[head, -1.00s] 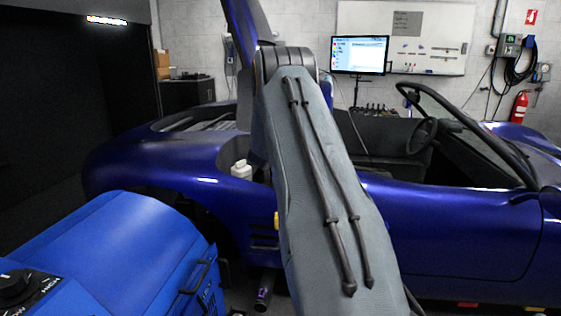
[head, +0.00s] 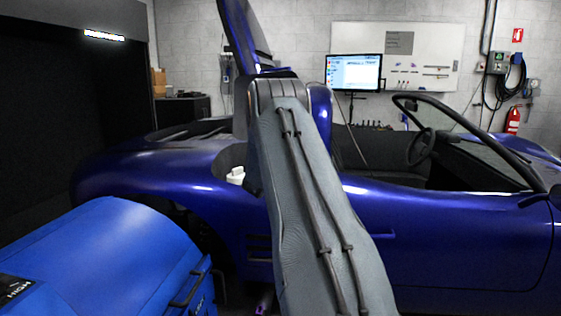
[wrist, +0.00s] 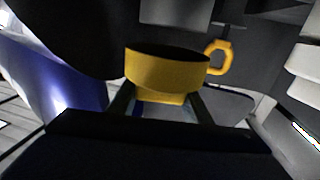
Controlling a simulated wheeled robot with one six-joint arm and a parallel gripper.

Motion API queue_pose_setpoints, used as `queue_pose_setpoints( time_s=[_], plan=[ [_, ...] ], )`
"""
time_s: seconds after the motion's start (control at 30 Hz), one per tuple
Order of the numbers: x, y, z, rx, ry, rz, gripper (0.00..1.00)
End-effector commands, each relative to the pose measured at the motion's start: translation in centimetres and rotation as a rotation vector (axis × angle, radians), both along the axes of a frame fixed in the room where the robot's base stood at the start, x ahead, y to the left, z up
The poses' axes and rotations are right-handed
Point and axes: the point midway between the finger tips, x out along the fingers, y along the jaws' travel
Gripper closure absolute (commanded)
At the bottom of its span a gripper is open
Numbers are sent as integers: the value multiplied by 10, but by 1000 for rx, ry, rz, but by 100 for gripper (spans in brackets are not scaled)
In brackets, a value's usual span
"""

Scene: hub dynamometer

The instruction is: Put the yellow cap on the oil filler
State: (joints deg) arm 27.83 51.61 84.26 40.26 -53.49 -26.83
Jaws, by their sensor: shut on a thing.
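The yellow cap (wrist: 165,68) is in the wrist view, held between the two fingers of my gripper (wrist: 160,103). My gripper is shut on it, and the cap is in front of the fingertips. A yellow ring handle (wrist: 218,58) shows just to the right of the cap; I cannot tell what it belongs to. The oil filler is not clearly visible in either view. In the head view my own grey arm hides the gripper and part of the engine bay.
The blue car (head: 420,225) stands across the head view with its hood (head: 240,45) raised. A white container (head: 236,176) shows in the engine bay, left of my arm. A blue machine (head: 100,255) is at the front left. A monitor (head: 354,72) stands behind the car.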

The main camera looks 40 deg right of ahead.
Motion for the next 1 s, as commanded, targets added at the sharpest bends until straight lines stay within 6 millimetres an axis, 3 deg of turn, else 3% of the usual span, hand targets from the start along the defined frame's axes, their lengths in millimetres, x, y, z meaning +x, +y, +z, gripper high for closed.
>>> queue_pose_setpoints(
  time_s=[0.33,1.0],
  plan=[
    [0,0,-31,-1,1,0,78],
    [0,0,-32,0,0,0,78]
  ],
)
